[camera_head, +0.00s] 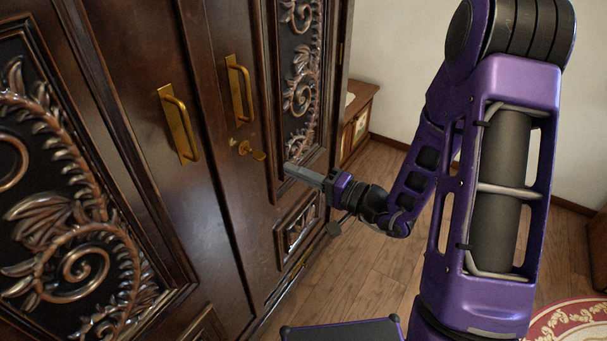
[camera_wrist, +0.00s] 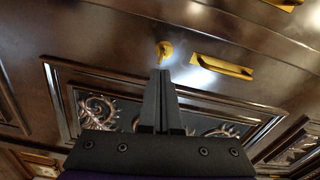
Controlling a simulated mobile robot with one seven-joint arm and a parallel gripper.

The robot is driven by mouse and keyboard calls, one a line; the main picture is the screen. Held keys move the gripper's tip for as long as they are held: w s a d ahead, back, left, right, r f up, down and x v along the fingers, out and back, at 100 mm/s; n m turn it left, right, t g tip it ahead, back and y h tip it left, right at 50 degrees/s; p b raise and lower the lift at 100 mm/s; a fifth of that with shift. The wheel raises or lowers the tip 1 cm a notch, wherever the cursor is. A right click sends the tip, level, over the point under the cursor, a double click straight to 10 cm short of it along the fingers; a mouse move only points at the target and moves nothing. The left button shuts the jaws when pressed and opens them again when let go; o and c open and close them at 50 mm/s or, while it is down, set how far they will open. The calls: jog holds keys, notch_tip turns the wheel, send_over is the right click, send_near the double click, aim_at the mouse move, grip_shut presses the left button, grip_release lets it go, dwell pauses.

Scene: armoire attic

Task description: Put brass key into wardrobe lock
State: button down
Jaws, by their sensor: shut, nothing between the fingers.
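The brass key (camera_head: 257,155) sticks out from the wardrobe (camera_head: 215,150) door at the lock, below the right brass handle, with nothing holding it. In the wrist view the key (camera_wrist: 164,49) shows just beyond my fingertips, against the dark door. Its shaft end is hidden at the lock, so I cannot tell how deep it sits. My gripper (camera_head: 289,169) is shut and empty, to the right of the key and apart from it. In the wrist view my gripper (camera_wrist: 159,76) has its two dark fingers together, pointing at the key.
Two brass handles, the left (camera_head: 180,125) and the right (camera_head: 240,88), stand out from the doors. Carved panels (camera_head: 60,190) flank them. A small wooden cabinet (camera_head: 356,120) stands beyond the wardrobe. The wooden floor (camera_head: 375,255) beside the wardrobe is clear.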

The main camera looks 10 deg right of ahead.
aim_at(264, 158)
jog(key=shift+p+x, duration=0.55)
jog(key=shift+x, duration=2.15)
jog(key=shift+w+a+b, duration=0.35)
jog(key=shift+a, duration=0.15)
jog(key=b+v, duration=0.1)
jog(key=v, duration=0.2)
jog(key=shift+s+d, duration=0.1)
jog(key=v, duration=1.7)
